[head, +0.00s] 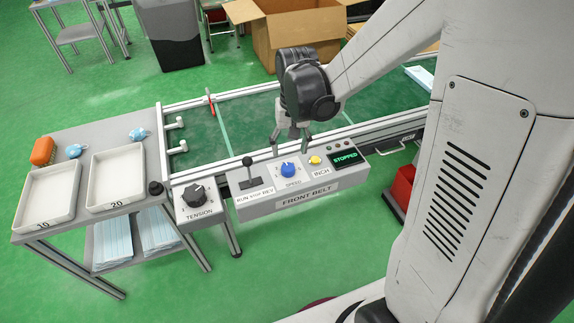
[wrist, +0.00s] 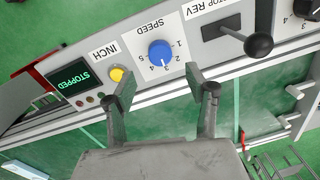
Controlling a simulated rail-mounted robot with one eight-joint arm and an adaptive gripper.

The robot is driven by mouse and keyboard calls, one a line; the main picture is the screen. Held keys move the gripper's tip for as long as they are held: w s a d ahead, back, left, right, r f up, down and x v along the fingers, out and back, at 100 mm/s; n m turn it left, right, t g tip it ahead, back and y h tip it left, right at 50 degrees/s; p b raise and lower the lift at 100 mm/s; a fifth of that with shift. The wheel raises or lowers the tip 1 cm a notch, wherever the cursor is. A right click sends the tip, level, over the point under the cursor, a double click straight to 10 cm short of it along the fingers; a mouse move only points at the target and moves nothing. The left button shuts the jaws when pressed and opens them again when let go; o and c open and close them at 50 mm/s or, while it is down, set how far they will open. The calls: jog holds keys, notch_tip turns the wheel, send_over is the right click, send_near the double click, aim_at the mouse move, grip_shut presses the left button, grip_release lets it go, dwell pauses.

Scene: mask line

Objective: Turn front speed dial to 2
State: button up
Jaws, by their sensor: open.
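The front speed dial is a round blue knob (head: 288,170) on the grey FRONT BELT control box, above the SPEED label. In the wrist view the blue dial (wrist: 161,54) shows with numbers 1 to 5 around it; I cannot make out clearly which number its pointer marks. My gripper (head: 290,147) hangs over the belt edge just behind the dial, with its fingers apart and empty. In the wrist view the open fingertips (wrist: 157,77) lie on either side of the dial's line, apart from the knob.
Beside the dial are a yellow INCH button (head: 315,160), a display reading STOPPED (head: 346,157) and a black run/stop/rev lever (head: 248,172). A black TENSION knob (head: 194,194) sits further left. The green belt (head: 245,115) lies behind the box.

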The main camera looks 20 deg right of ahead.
aim_at(288, 166)
jog(key=f+b, duration=0.1)
jog(key=f, duration=0.3)
jog(key=f+b, duration=0.1)
jog(key=f, duration=0.2)
jog(key=shift+a+f, duration=0.2)
jog(key=shift+f, duration=0.15)
jog(key=c, duration=1.1)
jog(key=n, duration=0.4)
jog(key=shift+n+b, duration=0.3)
jog(key=shift+b, duration=0.1)
jog(key=shift+w+n, duration=0.1)
jog(key=shift+n, duration=2)
